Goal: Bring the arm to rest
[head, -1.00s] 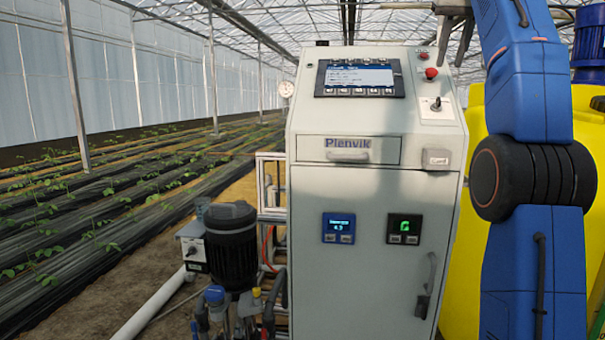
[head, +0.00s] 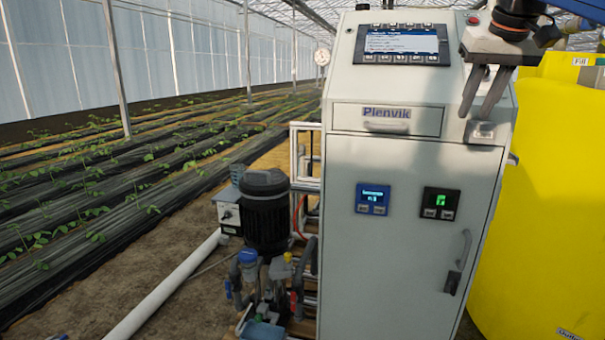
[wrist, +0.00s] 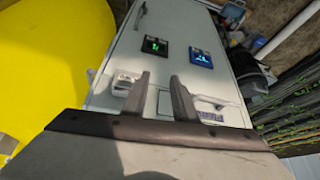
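My gripper (head: 481,92) hangs at the upper right of the head view, in front of the upper right part of the grey Plenvik cabinet (head: 400,260). Its two fingers point down and stand apart, with nothing seen between them. In the wrist view my gripper (wrist: 160,95) also shows two spread fingers with a gap, and the cabinet front (wrist: 190,25) lies beyond them. My gripper hides part of the sloped panel.
A yellow tank (head: 545,200) stands close at the right. A dark pump (head: 265,215) with pipes stands left of the cabinet. The cabinet carries a screen (head: 402,44), a drawer (head: 387,118) and a door handle (head: 459,262). Crop rows lie at the far left.

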